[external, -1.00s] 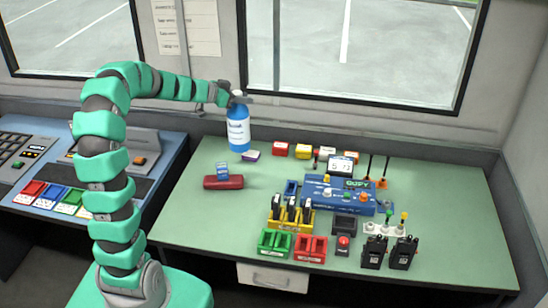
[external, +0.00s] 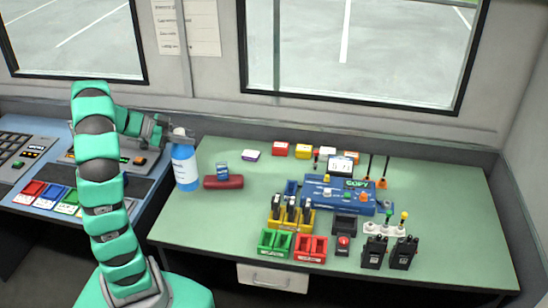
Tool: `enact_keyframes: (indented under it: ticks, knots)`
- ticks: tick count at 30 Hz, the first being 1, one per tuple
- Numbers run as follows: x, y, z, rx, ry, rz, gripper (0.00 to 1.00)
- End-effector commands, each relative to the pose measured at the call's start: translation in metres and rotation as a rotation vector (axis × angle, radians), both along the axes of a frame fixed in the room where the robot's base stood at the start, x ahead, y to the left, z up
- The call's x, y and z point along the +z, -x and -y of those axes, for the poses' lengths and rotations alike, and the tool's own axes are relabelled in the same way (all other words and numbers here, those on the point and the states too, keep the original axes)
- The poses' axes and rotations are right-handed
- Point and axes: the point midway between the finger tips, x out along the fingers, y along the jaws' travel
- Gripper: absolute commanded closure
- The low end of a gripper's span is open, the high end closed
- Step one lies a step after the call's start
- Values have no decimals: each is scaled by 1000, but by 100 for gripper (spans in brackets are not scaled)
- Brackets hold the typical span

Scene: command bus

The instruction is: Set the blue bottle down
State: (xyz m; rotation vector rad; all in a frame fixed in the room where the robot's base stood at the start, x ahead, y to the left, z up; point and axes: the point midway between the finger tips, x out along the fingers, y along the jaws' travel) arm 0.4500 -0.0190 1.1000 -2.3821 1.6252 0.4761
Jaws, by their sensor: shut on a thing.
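The blue bottle (external: 185,168) with a white label is upright at the left edge of the green table (external: 195,232). My gripper (external: 178,134) is shut on the top of the bottle, with the arm reaching in from the left. The bottle's base is close to the table surface; I cannot tell whether it touches. The neck is partly hidden by the gripper.
A red case (external: 223,182) with a small blue box (external: 222,169) lies just right of the bottle. A blue console (external: 340,196) and colored bins fill the right. The front left table is clear.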

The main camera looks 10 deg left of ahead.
Motion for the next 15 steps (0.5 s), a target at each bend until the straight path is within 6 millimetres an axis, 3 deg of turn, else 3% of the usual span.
enact_keyframes:
  ticks: [9,15]
  knots:
    - [-31,88,-28,-43,-1,0,100]
    - [-44,145,-33,-43,-1,2,100]
